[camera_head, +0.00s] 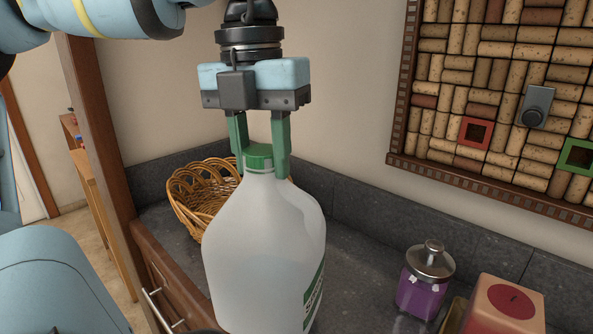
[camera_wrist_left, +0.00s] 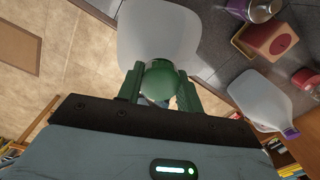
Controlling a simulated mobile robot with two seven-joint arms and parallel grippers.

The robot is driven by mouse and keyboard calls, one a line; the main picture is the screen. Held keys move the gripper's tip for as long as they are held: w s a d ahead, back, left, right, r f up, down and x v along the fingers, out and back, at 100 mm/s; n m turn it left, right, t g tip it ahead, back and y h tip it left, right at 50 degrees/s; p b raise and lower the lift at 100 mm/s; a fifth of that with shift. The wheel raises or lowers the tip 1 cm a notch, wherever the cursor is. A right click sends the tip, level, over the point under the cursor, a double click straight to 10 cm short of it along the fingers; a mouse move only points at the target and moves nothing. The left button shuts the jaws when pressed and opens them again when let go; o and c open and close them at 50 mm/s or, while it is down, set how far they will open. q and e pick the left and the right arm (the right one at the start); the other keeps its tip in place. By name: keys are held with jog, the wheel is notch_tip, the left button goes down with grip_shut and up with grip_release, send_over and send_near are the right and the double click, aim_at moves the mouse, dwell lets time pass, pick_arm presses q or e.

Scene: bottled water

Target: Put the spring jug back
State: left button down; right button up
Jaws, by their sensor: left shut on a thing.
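The spring jug (camera_head: 262,250) is a translucent white jug with a green cap and part of a green label at its lower right. It hangs upright below my left gripper (camera_head: 260,166), whose green fingers are shut on the cap from both sides. The jug's bottom is cut off by the lower edge of the head view, so I cannot tell whether it touches anything. In the left wrist view the jug (camera_wrist_left: 158,32) lies beyond the green cap (camera_wrist_left: 160,80), between the fingers. My right gripper is not in view.
A dark counter (camera_head: 365,255) runs along the wall, with a wicker basket (camera_head: 190,208) behind the jug. A purple jar with a metal lid (camera_head: 422,285) and a red box (camera_head: 505,305) stand at right. The left wrist view shows another jug with a purple cap (camera_wrist_left: 258,100).

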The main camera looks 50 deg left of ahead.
pick_arm(q)
jog(key=shift+w+d, duration=0.2)
jog(key=shift+w, duration=0.8)
jog(key=shift+w+d, duration=0.2)
jog(key=shift+w, duration=0.75)
jog(key=shift+f, duration=0.1)
jog(key=shift+w+f, duration=0.2)
jog(key=shift+f, duration=0.7)
jog(key=shift+w+f, duration=0.2)
jog(key=shift+f, duration=0.7)
jog(key=shift+d+f, duration=0.1)
jog(key=shift+f, duration=0.05)
jog(key=c, duration=0.9)
grip_release()
jog(key=r, duration=0.4)
jog(key=r+p, duration=0.1)
jog(key=r, duration=0.7)
jog(key=shift+s+a+r, duration=0.2)
jog(key=shift+s+a, duration=0.05)
